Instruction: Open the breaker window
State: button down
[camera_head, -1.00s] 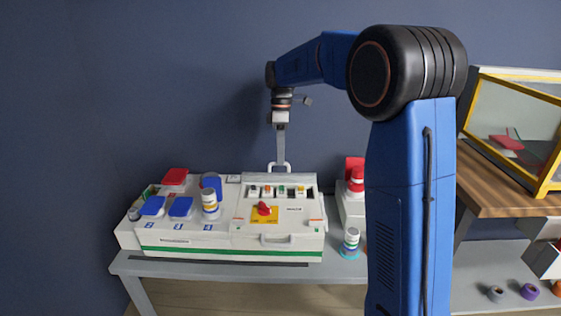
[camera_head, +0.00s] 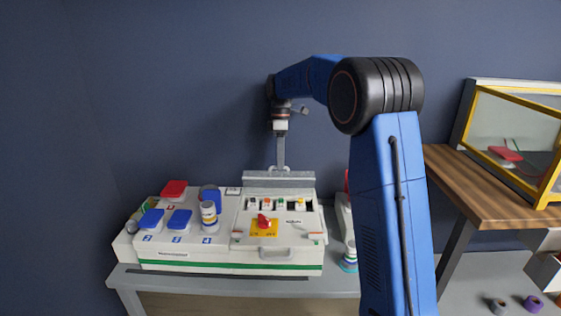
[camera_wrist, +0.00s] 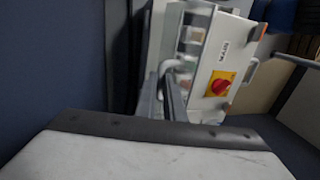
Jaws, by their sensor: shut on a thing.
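The white socket box (camera_head: 215,262) stands on a grey table. Its breaker window (camera_head: 262,180) is a grey panel tilted up at the back of the box, behind a row of several coloured breakers (camera_head: 276,204). My gripper (camera_head: 280,167) reaches down to the panel's upper edge and is shut on the window handle, which the head view barely shows. In the wrist view, a pale handle (camera_wrist: 172,66) shows beside the narrow fingers (camera_wrist: 170,98). A red rotary switch on a yellow plate (camera_head: 264,222) sits in front of the breakers and also shows in the wrist view (camera_wrist: 220,84).
A wooden shelf (camera_head: 470,190) with a yellow-framed case (camera_head: 515,130) stands at the right. A dark wall is close behind.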

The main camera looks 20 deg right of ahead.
jog(key=shift+f, duration=0.1)
jog(key=c, duration=1.8)
grip_release()
jog(key=shift+c, duration=0.2)
jog(key=s+v, duration=0.2)
jog(key=v, duration=0.8)
jog(key=shift+a, duration=0.3)
jog(key=shift+s, duration=0.1)
